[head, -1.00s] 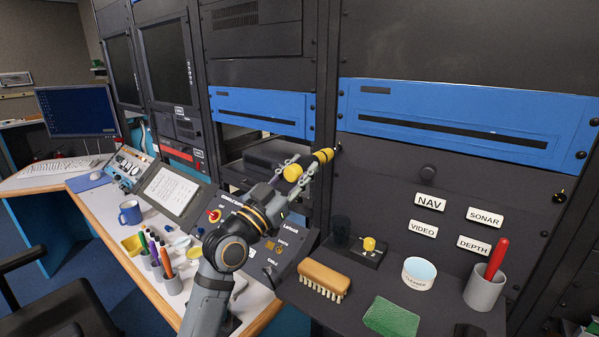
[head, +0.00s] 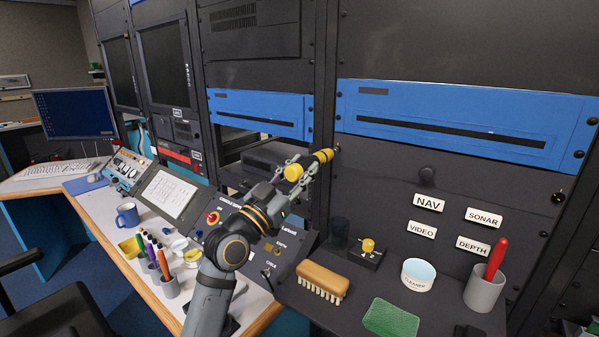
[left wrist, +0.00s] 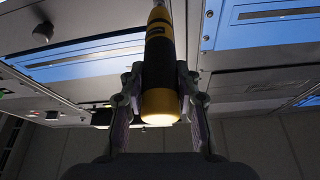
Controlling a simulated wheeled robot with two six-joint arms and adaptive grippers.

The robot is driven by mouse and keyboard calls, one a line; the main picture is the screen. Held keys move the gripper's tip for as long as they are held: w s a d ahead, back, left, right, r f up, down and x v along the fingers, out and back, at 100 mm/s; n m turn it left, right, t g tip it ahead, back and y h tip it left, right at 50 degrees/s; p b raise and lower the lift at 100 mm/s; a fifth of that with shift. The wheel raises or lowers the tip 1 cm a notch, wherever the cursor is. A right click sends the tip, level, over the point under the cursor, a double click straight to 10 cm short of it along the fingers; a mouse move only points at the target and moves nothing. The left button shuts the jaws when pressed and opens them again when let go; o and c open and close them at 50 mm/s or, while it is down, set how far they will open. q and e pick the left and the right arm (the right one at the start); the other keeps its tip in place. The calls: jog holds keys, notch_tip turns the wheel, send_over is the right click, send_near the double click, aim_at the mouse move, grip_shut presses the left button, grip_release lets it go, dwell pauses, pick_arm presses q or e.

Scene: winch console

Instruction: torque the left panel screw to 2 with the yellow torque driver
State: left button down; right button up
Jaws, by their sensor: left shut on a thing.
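The yellow torque driver (head: 309,164) has black bands and is gripped across its handle by my left gripper (head: 300,172). It lies nearly level, its tip pointing right at the left edge of the grey panel (head: 385,175). The left panel screw is at that edge, by the driver's tip (head: 337,148); I cannot tell whether they touch. In the left wrist view the driver (left wrist: 160,75) stands between both fingers, its lit yellow end towards the camera. The driver's reading is too small to see. My right gripper is not in view.
The shelf below holds a brush (head: 322,282), a green pad (head: 391,317), a cleaner tub (head: 418,274), a cup with a red-handled tool (head: 485,290) and a black holder with a yellow knob (head: 367,246). A blue rack unit (head: 460,120) is above the panel.

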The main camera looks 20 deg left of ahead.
aim_at(291, 171)
pick_arm(q)
jog(key=shift+w+d, duration=0.1)
jog(key=shift+w, duration=0.25)
dwell(0.4)
jog(key=shift+r+b, duration=0.1)
jog(key=shift+b, duration=0.95)
dwell(0.5)
jog(key=shift+s+a+p, duration=0.2)
jog(key=shift+s+a, duration=0.1)
jog(key=shift+s, duration=0.45)
jog(key=shift+s+a+p, duration=0.2)
jog(key=shift+s+a, duration=0.05)
jog(key=shift+s, duration=0.6)
jog(key=shift+s+a+r+p, duration=0.1)
jog(key=shift+s+a+p, duration=0.15)
jog(key=shift+s+p, duration=0.35)
jog(key=shift+s+a+p, duration=0.25)
jog(key=shift+s+p, duration=0.15)
jog(key=shift+s, duration=0.25)
jog(key=shift+s+a, duration=0.1)
jog(key=shift+s, duration=0.3)
jog(key=shift+w, duration=0.15)
